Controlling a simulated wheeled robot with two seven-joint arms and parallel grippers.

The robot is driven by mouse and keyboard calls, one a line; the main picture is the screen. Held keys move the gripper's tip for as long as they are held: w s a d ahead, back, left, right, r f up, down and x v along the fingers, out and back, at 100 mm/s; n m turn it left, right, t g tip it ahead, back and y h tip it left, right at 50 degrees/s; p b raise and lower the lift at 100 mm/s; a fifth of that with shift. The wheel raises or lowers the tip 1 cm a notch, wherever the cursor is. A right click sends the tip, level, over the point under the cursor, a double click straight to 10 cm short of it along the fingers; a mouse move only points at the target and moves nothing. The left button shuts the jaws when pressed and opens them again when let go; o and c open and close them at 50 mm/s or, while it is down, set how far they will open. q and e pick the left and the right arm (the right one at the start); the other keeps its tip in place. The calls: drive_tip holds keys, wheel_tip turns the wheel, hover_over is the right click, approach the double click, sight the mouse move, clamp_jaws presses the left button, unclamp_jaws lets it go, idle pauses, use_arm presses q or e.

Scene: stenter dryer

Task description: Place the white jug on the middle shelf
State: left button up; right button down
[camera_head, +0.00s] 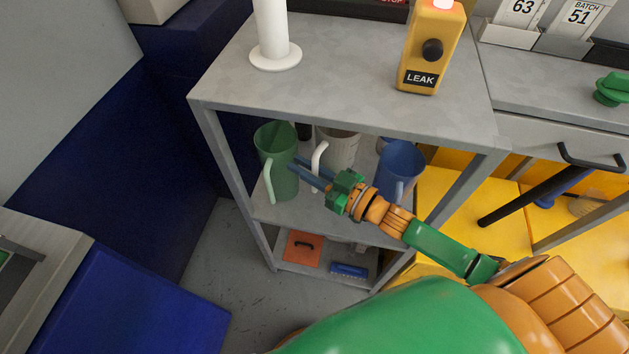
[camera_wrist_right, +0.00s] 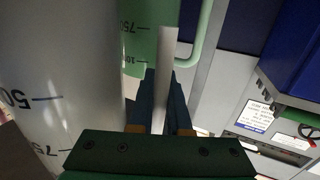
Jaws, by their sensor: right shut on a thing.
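The white jug (camera_head: 341,148) is inside the grey shelf unit, at the level of the middle shelf (camera_head: 312,216), between the green jug (camera_head: 276,150) and the blue jug (camera_head: 402,168). My right gripper (camera_head: 310,173) is shut on its white handle. In the right wrist view the handle (camera_wrist_right: 166,75) stands between the two fingers (camera_wrist_right: 160,105), and the marked body of the white jug (camera_wrist_right: 62,75) fills the left. The green jug (camera_wrist_right: 150,40) shows close behind. My arm hides the jug's base, so I cannot tell whether it touches the shelf. My left gripper is out of view.
The unit's top (camera_head: 345,70) holds a white stand (camera_head: 272,35) and a yellow LEAK box (camera_head: 430,50). An orange item (camera_head: 302,248) and a blue item (camera_head: 349,270) lie on the bottom shelf. A grey leg (camera_head: 232,160) bounds the left front.

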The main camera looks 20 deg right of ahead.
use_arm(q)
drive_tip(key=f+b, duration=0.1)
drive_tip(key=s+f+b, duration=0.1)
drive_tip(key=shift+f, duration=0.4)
use_arm(e)
wheel_tip(320, 180, down, 6)
drive_tip(key=shift+s+f, duration=0.25)
drive_tip(key=shift+s, duration=0.1)
drive_tip(key=shift+f, duration=0.15)
drive_tip(key=c, duration=1.3)
unclamp_jaws()
drive_tip(key=shift+f, duration=0.1)
drive_tip(key=o, duration=0.4)
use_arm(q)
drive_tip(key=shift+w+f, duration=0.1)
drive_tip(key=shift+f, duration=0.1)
use_arm(e)
drive_tip(key=shift+o, duration=0.2)
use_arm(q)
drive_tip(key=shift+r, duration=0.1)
